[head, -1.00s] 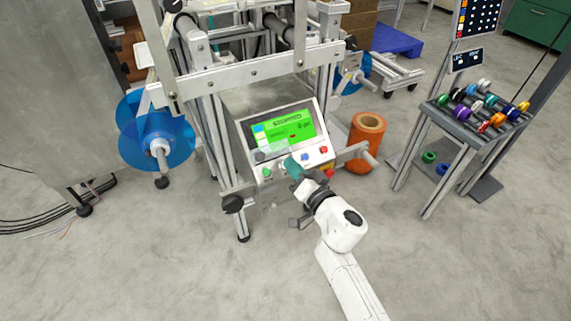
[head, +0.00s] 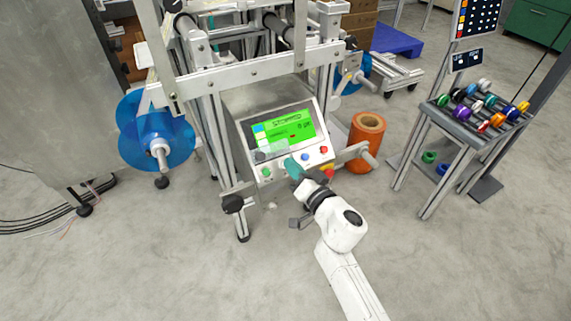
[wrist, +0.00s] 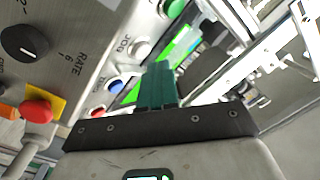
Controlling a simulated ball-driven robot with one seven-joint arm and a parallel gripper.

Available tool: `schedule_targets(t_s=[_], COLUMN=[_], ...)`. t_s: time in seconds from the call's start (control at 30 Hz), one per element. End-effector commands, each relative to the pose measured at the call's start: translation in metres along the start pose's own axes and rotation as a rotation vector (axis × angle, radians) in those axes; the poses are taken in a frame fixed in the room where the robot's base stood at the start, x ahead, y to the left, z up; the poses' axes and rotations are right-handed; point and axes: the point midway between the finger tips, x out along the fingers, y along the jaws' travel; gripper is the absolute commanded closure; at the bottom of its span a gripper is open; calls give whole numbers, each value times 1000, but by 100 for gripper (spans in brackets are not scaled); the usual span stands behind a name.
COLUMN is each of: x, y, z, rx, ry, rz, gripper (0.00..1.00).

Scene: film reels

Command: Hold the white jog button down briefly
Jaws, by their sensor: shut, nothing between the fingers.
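The white jog button (wrist: 140,50) sits on the grey control panel beside the JOG label, between a green button (wrist: 172,8) and a blue button (wrist: 115,85). My gripper (wrist: 158,70) has teal fingers shut together with nothing between them. Its tips are close to the white button in the wrist view; I cannot tell whether they touch it. In the head view my gripper (head: 292,165) is at the lower row of panel buttons and hides the white one.
A red button (wrist: 98,112), a black RATE knob (wrist: 24,42) and a red mushroom button on yellow (wrist: 37,111) are nearby. The green screen (head: 290,130) is above the buttons. An orange roll (head: 366,138) stands right of the machine. Open floor lies in front.

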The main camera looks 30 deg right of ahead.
Motion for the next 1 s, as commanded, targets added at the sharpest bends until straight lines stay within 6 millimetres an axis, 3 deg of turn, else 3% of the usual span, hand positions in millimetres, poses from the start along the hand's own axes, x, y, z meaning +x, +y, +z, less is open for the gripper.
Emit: schedule_targets(t_s=[1.0], x=[8], y=[6], z=[6], rx=[1], ry=[0], rz=[0], gripper=[100])
